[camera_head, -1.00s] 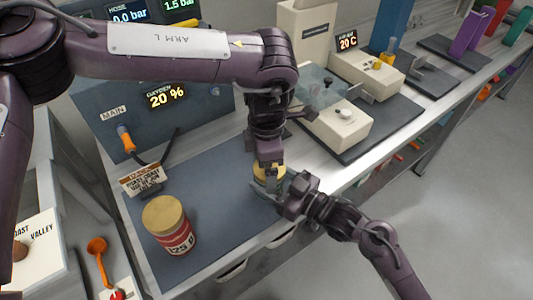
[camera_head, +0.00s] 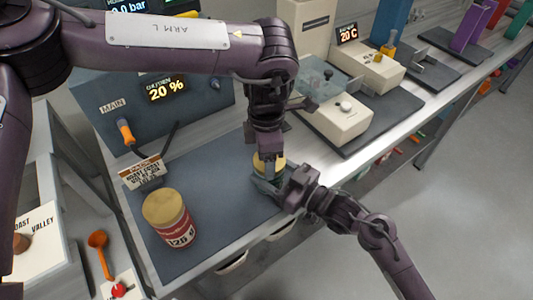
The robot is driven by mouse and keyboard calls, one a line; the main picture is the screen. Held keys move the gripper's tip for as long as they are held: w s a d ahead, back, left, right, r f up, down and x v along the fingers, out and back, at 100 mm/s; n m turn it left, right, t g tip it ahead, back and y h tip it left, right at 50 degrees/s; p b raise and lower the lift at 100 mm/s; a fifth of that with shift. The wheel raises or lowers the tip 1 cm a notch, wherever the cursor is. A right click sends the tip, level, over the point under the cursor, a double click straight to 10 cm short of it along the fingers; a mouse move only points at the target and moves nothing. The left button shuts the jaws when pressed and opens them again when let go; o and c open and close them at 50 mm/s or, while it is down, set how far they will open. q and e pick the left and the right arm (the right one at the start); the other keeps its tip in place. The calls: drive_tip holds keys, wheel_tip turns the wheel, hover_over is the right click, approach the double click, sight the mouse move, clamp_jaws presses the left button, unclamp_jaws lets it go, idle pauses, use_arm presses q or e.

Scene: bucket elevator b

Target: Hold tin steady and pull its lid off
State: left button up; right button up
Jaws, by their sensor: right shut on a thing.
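A small tin with a yellow lid (camera_head: 257,161) stands on the blue-grey mat (camera_head: 215,180), mostly hidden by my grippers. My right gripper (camera_head: 266,186) reaches in from the lower right and is shut on this tin at its side, below the lid. My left gripper (camera_head: 267,167) points down from above, its fingers at the lid. Its fingers show edge-on, so I cannot tell whether they grip the lid. A larger tin (camera_head: 171,219) with a tan lid and a red and white label stands upright on the mat to the left, apart from both grippers.
Behind is a grey panel (camera_head: 200,105) with an orange-handled plug (camera_head: 125,132). A cream device (camera_head: 337,122) stands to the right on a dark mat. The bench front edge lies close to my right arm.

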use_arm(q)
drive_tip(key=shift+r, duration=0.2)
idle(0.4)
drive_tip(key=shift+r, duration=0.9)
drive_tip(key=shift+r, duration=2.05)
use_arm(e)
drive_tip(key=o, duration=1.5)
drive_tip(key=shift+c, duration=0.2)
